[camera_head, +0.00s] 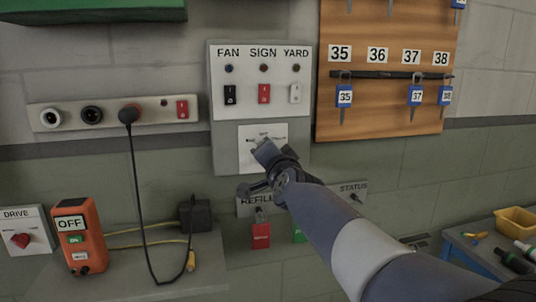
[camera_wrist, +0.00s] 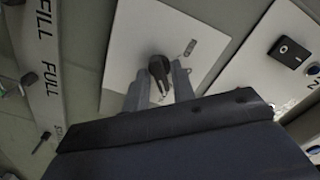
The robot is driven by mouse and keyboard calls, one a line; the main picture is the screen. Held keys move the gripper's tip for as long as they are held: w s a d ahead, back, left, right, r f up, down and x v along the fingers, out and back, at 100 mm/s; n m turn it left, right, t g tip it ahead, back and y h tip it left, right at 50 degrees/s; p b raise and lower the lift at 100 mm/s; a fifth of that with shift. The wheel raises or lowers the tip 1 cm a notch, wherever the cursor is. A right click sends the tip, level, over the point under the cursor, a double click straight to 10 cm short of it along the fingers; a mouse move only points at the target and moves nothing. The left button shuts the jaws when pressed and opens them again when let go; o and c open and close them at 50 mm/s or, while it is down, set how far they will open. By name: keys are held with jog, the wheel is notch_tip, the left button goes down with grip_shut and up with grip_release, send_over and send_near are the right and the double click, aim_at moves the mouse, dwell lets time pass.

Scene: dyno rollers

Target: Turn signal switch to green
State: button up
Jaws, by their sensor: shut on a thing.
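A white switch plate (camera_head: 246,156) is mounted on the wall panel below the FAN, SIGN and YARD switches. In the wrist view this plate (camera_wrist: 125,50) carries a black rotary knob (camera_wrist: 159,66) with a pale pointer line. My gripper (camera_wrist: 158,86) is shut on the knob, one grey finger on each side. In the head view my gripper (camera_head: 262,150) covers the knob and most of the plate's markings. The small markings by the knob are too blurred to read, and no green one can be made out.
Above is a panel (camera_head: 219,62) with black, red and white rockers. A key board (camera_head: 385,28) hangs right. Below are a REFILL/STATUS strip (camera_head: 340,197) and a red tag (camera_head: 261,236). A bench with an orange device (camera_head: 78,222) and a hanging black cable (camera_head: 140,200) are left.

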jog(key=o, duration=0.7)
jog(key=v, duration=1)
jog(key=shift+s+d+p, duration=0.1)
jog(key=shift+s+p, duration=0.25)
jog(key=shift+s, duration=0.05)
jog(key=x, duration=1.1)
jog(key=shift+b, duration=0.35)
jog(key=shift+s, duration=0.15)
